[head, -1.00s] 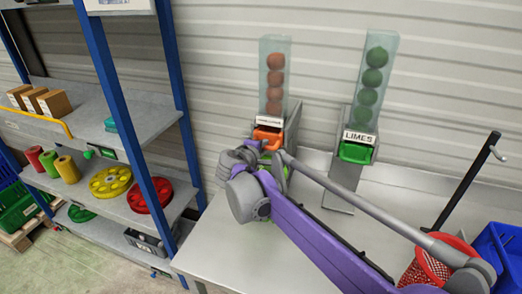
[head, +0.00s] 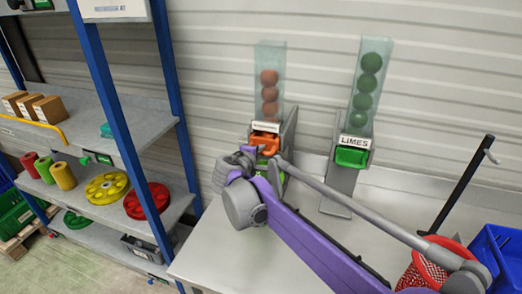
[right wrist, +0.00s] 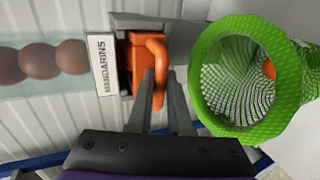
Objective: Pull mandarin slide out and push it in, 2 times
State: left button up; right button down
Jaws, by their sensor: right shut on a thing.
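The mandarin slide is orange with a loop handle (right wrist: 157,62) and sits at the foot of the mandarin dispenser, beside its MANDARINS label (right wrist: 103,65). It also shows in the head view (head: 264,140). My right gripper (right wrist: 161,85) is shut on the handle, with its fingers either side of the bar. How far out the slide stands is hard to tell. Mandarins are stacked in the clear tube (head: 270,60). A green net (right wrist: 235,90) hangs beside the slide, with an orange round thing (right wrist: 268,69) inside. My left gripper is not in view.
The lime dispenser with its green slide (head: 351,158) stands to the right on the grey table. A red basket (head: 435,262), a blue crate (head: 497,250) and a black post (head: 463,190) are further right. A blue-framed shelf (head: 110,110) stands left.

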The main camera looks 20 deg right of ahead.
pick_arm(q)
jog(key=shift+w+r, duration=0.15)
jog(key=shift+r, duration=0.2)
pick_arm(e)
jog(key=s+a, duration=0.5)
jog(key=s, duration=0.2)
jog(key=shift+s, duration=0.25)
jog(key=shift+r, duration=0.1)
dwell(0.6)
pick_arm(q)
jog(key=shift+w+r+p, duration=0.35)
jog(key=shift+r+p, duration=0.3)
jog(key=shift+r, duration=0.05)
pick_arm(e)
jog(key=w+d, duration=0.5)
jog(key=w, duration=0.3)
jog(key=shift+w+d, duration=0.3)
jog(key=shift+w, duration=0.05)
jog(key=c, duration=0.8)
grip_release()
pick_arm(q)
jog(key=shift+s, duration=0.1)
pick_arm(e)
jog(key=shift+s, duration=0.15)
